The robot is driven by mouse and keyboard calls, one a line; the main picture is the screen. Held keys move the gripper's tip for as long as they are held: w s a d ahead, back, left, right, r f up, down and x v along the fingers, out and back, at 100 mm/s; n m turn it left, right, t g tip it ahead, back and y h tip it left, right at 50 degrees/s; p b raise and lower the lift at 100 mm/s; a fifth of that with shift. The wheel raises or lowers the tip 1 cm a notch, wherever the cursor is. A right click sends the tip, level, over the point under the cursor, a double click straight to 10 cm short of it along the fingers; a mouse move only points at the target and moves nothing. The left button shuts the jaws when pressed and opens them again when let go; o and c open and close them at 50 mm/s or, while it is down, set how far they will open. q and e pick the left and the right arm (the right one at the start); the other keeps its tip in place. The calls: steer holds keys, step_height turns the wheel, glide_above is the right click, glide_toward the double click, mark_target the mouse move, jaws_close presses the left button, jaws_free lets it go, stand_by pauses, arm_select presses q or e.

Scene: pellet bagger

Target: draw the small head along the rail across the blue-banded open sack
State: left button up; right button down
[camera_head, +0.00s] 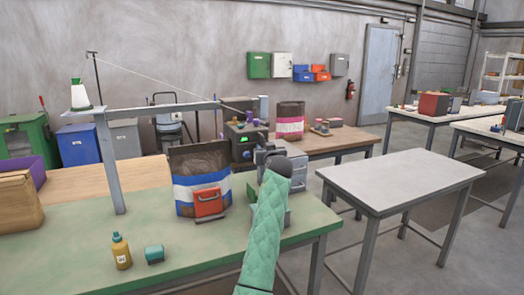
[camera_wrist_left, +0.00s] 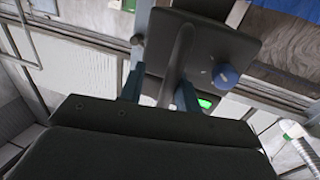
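The blue-banded open sack (camera_head: 203,195) stands upright on the green table, its dark mouth open. The rail (camera_head: 150,109) runs above it on posts. The small dark head (camera_head: 245,138), with a green display, is at the rail's right end, right of the sack; its plate and blue knob show in the left wrist view (camera_wrist_left: 226,76). My left gripper (camera_head: 263,153) is at the head. In the wrist view its two fingers (camera_wrist_left: 160,92) stand apart, open, on either side of a curved dark handle (camera_wrist_left: 180,55). Contact with the handle is unclear. My right gripper is not in view.
A yellow bottle (camera_head: 121,251) and a teal item (camera_head: 154,254) stand at the green table's front. A thread cone (camera_head: 80,95) stands on the rail's left end. A pale table (camera_head: 400,178) at right is bare.

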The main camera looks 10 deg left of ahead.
arm_select(q)
steer(key=shift+d, duration=0.2)
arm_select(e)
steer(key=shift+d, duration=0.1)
arm_select(q)
steer(key=shift+a+f, duration=0.15)
steer(key=shift+f, duration=0.05)
stand_by(0.3)
